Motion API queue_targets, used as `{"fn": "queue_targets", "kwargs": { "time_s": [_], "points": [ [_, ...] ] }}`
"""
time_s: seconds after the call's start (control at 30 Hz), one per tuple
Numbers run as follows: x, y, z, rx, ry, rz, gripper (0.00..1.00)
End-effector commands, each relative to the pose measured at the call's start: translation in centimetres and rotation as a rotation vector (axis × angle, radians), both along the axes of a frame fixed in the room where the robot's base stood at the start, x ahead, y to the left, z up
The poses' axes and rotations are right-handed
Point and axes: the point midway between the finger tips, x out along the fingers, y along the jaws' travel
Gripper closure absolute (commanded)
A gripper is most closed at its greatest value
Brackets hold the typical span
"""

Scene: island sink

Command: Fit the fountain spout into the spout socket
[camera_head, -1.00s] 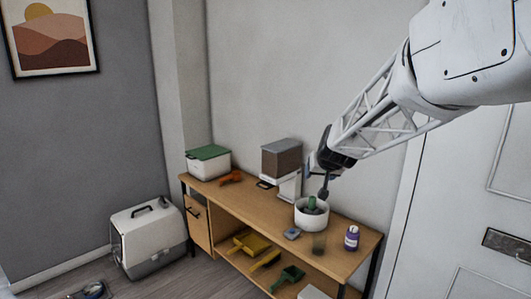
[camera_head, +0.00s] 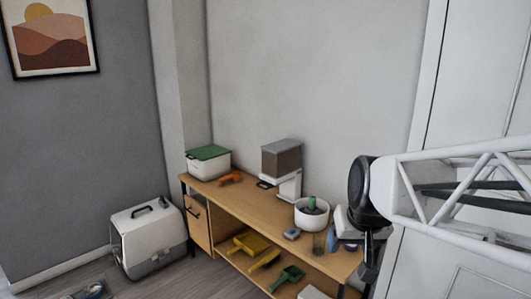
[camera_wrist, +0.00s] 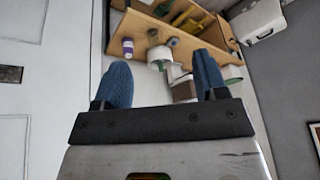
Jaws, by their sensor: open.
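The fountain is a white round bowl (camera_head: 312,221) on the wooden bench. The green spout (camera_head: 312,202) stands upright in the middle of the bowl; whether it is fully seated in a socket is too small to tell, and the socket is hidden. The bowl also shows upside down in the wrist view (camera_wrist: 177,72), between my fingers. My gripper (camera_head: 340,240) is right of the bowl and apart from it in the head view. Its blue fingers are spread with nothing between them, and the gap also shows in the wrist view (camera_wrist: 160,68).
A purple bottle (camera_wrist: 128,47) stands near the bench end. A pet carrier (camera_head: 148,240) is on the floor.

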Motion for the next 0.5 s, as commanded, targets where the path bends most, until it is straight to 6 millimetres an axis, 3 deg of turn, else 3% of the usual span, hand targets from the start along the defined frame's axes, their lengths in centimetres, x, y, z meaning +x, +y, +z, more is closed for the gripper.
{"fn": "queue_targets", "kwargs": {
  "time_s": [0.1,0.3,0.5],
  "points": [
    [-3.8,-0.3,-0.7,-0.014,0.038,-0.006,0.34],
    [-9.5,-0.8,-2.3,-0.043,0.106,-0.019,0.34],
    [-12.9,-1.2,-3.3,-0.063,0.147,-0.031,0.34]
  ]
}}
